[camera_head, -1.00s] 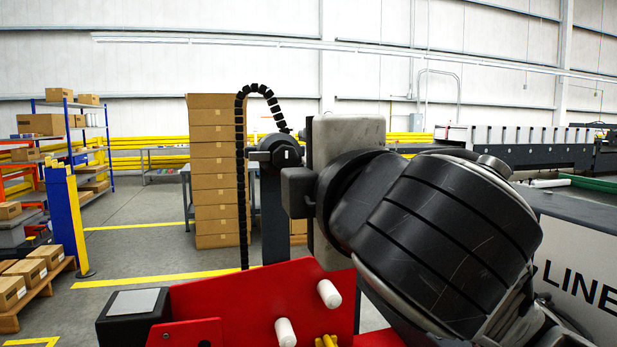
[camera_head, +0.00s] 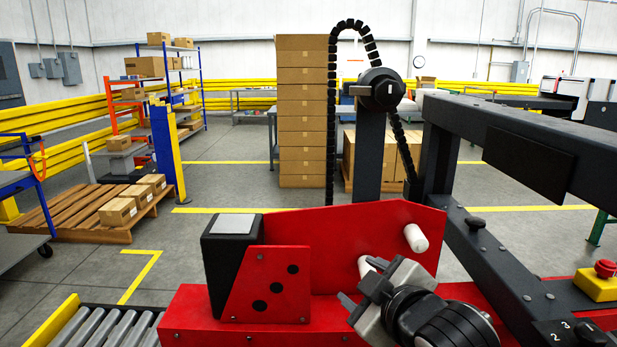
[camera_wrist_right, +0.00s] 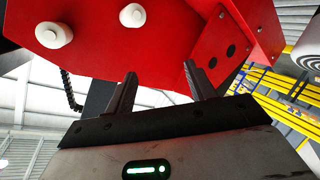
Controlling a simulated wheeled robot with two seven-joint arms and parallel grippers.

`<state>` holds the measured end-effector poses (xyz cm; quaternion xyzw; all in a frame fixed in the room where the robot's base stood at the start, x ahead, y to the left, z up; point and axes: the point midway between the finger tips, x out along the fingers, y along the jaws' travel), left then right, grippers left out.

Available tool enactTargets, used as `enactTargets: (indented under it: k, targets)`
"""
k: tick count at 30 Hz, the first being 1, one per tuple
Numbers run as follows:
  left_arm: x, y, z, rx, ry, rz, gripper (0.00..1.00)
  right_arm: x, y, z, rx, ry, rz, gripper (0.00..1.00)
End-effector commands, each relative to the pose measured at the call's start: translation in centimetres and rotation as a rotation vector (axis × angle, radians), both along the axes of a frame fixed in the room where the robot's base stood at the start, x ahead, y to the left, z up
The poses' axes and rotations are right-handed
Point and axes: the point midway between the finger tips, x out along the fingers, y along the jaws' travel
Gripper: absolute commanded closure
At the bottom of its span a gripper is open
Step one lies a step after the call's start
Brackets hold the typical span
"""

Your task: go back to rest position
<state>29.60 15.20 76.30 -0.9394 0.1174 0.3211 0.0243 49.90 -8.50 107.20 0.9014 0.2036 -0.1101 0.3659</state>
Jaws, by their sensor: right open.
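My right gripper (camera_head: 358,281) shows low in the head view, right of the middle, in front of the red machine frame (camera_head: 375,228). In the right wrist view my right gripper (camera_wrist_right: 160,72) has its two dark fingers spread apart with nothing between them. The red frame with its two white pegs lies beyond the fingers there. Whether the fingers touch the frame cannot be told, but a gap seems to show. My left gripper is in neither view.
A dark machine beam (camera_head: 560,155) and a yellow box with a red button (camera_head: 600,283) stand at the right. A roller conveyor (camera_head: 95,328) is at the lower left. Stacked cartons (camera_head: 302,110) and a pallet (camera_head: 75,215) stand behind. Open floor lies between.

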Motion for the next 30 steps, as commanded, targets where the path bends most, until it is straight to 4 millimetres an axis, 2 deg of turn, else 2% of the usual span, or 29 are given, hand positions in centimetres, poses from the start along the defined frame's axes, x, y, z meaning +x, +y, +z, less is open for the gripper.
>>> enactTargets:
  k: [1,4,6,9,12,15,19,21,30]
  targets:
    - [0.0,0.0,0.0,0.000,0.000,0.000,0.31,-0.8,-0.3,-4.2,0.071,0.073,-0.024,0.45]
    - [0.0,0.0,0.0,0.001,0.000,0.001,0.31,-2.8,-1.2,-11.0,0.207,0.173,-0.085,0.45]
    - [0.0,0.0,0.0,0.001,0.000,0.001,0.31,-5.1,-2.1,-15.6,0.292,0.242,-0.139,0.45]
    - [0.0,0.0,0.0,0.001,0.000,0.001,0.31,-9.2,-3.5,-21.6,0.396,0.326,-0.225,0.45]
    - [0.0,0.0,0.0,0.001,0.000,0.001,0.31,-13.4,-4.7,-26.0,0.472,0.390,-0.302,0.45]
    - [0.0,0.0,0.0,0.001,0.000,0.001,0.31,-17.0,-5.8,-28.8,0.518,0.431,-0.362,0.45]
    - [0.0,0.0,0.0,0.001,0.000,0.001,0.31,-19.6,-6.5,-30.5,0.550,0.456,-0.405,0.45]
    - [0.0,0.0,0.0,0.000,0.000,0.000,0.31,-20.2,-6.7,-30.8,0.555,0.460,-0.413,0.45]
    - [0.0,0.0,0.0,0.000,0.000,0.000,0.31,-20.2,-6.7,-30.8,0.555,0.460,-0.413,0.45]
